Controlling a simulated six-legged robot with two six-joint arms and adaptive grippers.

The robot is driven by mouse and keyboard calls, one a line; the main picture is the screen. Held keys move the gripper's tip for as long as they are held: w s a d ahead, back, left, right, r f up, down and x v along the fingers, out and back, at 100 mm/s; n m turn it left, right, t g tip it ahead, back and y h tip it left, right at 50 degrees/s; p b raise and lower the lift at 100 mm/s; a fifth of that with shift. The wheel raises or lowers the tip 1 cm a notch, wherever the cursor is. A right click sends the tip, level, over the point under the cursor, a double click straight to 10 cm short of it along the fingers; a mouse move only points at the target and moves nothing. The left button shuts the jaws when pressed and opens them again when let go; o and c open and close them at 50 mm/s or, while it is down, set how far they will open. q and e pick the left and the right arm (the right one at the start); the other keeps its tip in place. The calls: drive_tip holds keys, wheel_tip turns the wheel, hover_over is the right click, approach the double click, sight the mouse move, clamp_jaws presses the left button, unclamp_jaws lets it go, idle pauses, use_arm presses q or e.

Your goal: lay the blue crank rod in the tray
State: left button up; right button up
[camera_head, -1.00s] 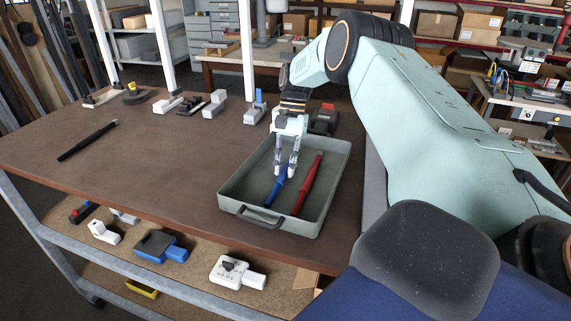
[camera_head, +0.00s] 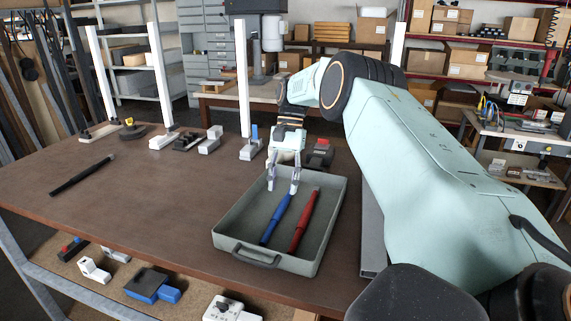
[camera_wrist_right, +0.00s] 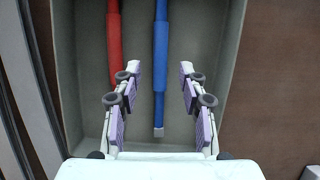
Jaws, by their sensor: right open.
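The blue crank rod (camera_head: 276,218) lies in the grey tray (camera_head: 222,226), beside a red rod (camera_head: 304,220). In the right wrist view the blue rod (camera_wrist_right: 160,60) lies on the tray floor, its pale end between and below my fingertips. The red rod (camera_wrist_right: 114,45) is to its left there. My right gripper (camera_head: 283,180) is open and empty above the far part of the tray; its fingers also show in the right wrist view (camera_wrist_right: 158,95), spread wide to either side of the blue rod. My left gripper is not in view.
A black rod (camera_head: 82,176) lies on the brown table at the left. White upright profiles in clamps (camera_head: 250,148) and a red and black clamp (camera_head: 319,154) stand along the back edge.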

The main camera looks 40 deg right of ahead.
sight(285, 199)
drive_tip(key=p+v, duration=0.4)
drive_tip(key=v, duration=0.3)
idle(0.3)
drive_tip(key=shift+f, duration=0.15)
drive_tip(key=shift+s, duration=0.1)
